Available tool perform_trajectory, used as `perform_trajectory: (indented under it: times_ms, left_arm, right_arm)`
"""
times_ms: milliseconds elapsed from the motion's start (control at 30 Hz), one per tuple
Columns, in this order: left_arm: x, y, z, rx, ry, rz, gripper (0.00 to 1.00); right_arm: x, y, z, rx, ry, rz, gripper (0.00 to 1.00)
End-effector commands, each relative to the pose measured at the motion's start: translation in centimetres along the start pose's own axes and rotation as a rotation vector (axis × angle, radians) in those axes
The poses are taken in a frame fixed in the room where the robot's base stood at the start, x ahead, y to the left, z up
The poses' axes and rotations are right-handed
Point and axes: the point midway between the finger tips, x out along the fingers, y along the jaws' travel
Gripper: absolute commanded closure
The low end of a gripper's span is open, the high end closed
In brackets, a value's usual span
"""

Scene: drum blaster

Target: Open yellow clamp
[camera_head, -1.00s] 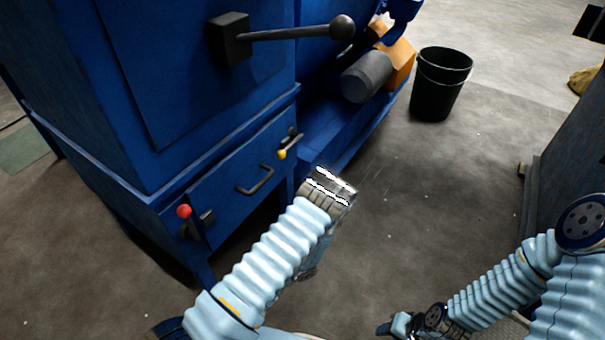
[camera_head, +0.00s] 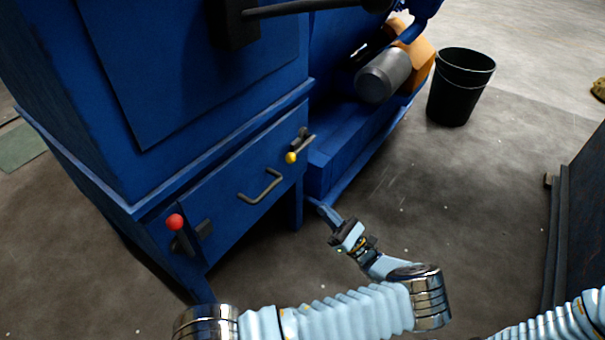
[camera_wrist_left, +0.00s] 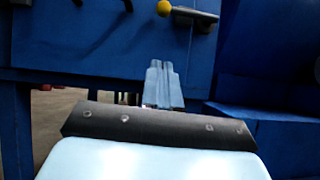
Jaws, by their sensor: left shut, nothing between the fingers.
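The yellow clamp (camera_head: 291,157) is a small yellow knob on a dark lever at the right end of the blue machine's lower panel (camera_head: 232,187). In the left wrist view the yellow knob (camera_wrist_left: 164,8) shows near the top edge, with dark metal parts to its right. My left gripper (camera_head: 323,209) is shut and empty. It is below and to the right of the clamp and apart from it, near the machine's lower corner. Its closed fingers (camera_wrist_left: 162,85) also show in the wrist view, below the knob. My right gripper is out of view.
A red-knobbed clamp (camera_head: 175,222) is at the panel's left end, with a dark handle (camera_head: 262,187) between. A long dark lever (camera_head: 310,6) juts out above. A black bin (camera_head: 460,87) stands at upper right. The floor around my left arm is clear.

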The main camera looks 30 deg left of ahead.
Motion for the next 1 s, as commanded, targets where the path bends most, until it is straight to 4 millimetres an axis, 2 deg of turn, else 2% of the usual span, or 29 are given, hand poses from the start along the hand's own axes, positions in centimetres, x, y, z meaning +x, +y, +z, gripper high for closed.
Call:
perform_trajectory:
  times_ms: [167,267,700,800,1000]
  left_arm:
    - [0.4,0.0,0.0,0.002,0.002,0.001,1.00]
    - [1.5,0.1,0.0,0.002,0.003,0.003,1.00]
    - [10.4,0.1,-0.1,0.004,0.003,0.004,1.00]
    - [11.4,0.1,1.3,0.000,0.004,0.002,1.00]
    - [12.7,0.1,2.5,0.002,0.004,0.002,1.00]
  right_arm:
    - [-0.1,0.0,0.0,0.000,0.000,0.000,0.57]
    - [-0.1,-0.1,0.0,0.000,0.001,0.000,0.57]
    - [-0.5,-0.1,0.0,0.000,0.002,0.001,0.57]
    - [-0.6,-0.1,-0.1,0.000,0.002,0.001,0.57]
    - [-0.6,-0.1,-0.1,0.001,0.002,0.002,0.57]
